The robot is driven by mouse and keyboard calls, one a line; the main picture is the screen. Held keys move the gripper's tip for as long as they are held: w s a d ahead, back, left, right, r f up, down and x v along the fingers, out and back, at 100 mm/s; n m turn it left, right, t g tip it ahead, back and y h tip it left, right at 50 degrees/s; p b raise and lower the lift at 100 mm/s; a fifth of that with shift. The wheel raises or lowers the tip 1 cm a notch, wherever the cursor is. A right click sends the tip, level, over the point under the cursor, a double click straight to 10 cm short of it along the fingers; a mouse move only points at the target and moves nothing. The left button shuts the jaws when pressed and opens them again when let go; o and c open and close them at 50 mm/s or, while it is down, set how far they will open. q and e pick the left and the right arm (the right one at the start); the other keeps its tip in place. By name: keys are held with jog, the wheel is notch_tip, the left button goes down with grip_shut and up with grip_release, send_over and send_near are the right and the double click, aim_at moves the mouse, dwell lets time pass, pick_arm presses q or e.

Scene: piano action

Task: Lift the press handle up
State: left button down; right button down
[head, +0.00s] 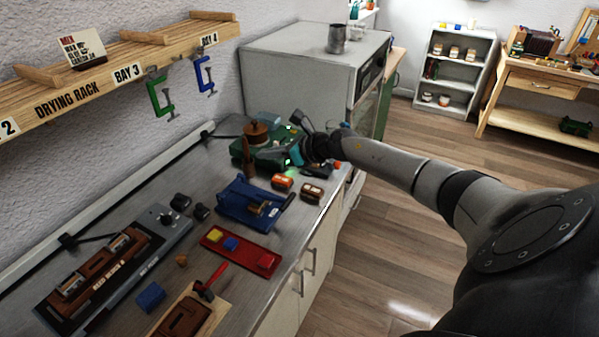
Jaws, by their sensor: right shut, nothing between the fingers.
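A green machine (262,158) sits at the far end of the steel bench, with a round brown wooden piece on top and an upright brown handle (247,157) at its left side. A blue device (247,201) with a dark bar along its right side lies nearer on the bench. Which of these carries the press handle is not clear. My right gripper (297,128) is beside the green machine's right side, shut and empty; its fingertips are small and partly hidden by the wrist. Contact cannot be told. My left gripper is out of view.
Orange and brown small blocks (283,182) lie just in front of my right gripper. A red tray (240,249) and a reed bench device (105,262) are nearer. A grey oven (300,70) stands behind. A wooden drying rack (125,62) overhangs the left.

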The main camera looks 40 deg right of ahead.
jog(key=s+d+b, duration=0.2)
jog(key=s+d, duration=0.1)
jog(key=s, duration=0.4)
jog(key=shift+s+f, duration=0.25)
jog(key=shift+f, duration=0.1)
jog(key=shift+d, duration=0.1)
